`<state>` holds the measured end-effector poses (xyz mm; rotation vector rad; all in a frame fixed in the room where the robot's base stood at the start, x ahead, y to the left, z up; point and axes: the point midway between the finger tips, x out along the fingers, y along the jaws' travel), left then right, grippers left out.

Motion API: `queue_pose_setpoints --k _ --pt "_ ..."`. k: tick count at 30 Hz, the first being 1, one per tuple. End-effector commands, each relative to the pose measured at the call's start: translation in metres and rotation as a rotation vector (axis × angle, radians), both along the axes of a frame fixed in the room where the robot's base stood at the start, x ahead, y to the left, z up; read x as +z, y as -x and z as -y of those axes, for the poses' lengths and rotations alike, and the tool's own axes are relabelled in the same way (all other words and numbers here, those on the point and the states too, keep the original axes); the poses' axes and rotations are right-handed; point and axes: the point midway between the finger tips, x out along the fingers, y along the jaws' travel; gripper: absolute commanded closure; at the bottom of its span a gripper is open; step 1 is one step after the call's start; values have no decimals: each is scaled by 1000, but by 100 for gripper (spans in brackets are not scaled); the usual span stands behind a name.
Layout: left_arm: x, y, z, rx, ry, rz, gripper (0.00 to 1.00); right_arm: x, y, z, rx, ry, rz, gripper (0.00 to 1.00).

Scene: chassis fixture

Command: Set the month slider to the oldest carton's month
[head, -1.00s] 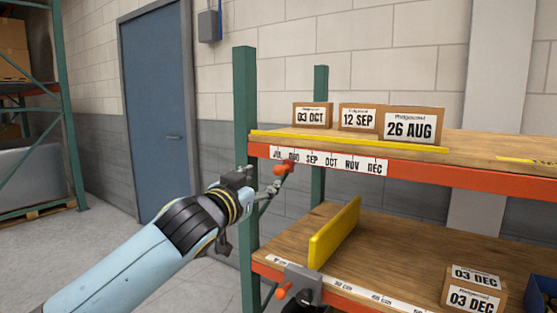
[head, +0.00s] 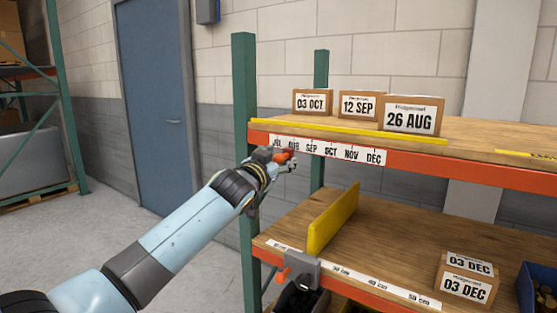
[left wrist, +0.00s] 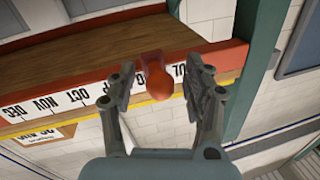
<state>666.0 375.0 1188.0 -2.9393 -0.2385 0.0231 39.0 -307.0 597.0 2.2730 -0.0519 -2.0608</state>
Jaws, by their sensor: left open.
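The month strip (head: 331,150) runs along the orange upper shelf edge, marked JUL to DEC from left to right. The orange-red slider knob (head: 284,156) hangs at its left part, near JUL and AUG. In the left wrist view the knob (left wrist: 168,82) is between the two fingers of my open left gripper (left wrist: 160,68); I cannot tell if they touch it. In the head view my left gripper (head: 279,160) partly hides the knob. On the upper shelf stand cartons marked 03 OCT (head: 312,101), 12 SEP (head: 358,105) and 26 AUG (head: 409,117). My right gripper is not in view.
A yellow rail (head: 340,130) lies along the upper shelf's front. A green post (head: 245,120) stands close left of my gripper. A blue bin (head: 540,288) is at right.

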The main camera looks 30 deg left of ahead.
Motion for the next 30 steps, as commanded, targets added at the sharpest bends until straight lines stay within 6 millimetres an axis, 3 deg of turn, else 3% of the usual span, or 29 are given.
queue_pose_setpoints --k 1,12,30 --pt "0 0 0 0 0 0 53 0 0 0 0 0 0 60" --pt "0 0 0 0 0 0 100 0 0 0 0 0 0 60" --pt "0 1 11 0 0 0 100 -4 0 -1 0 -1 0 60"
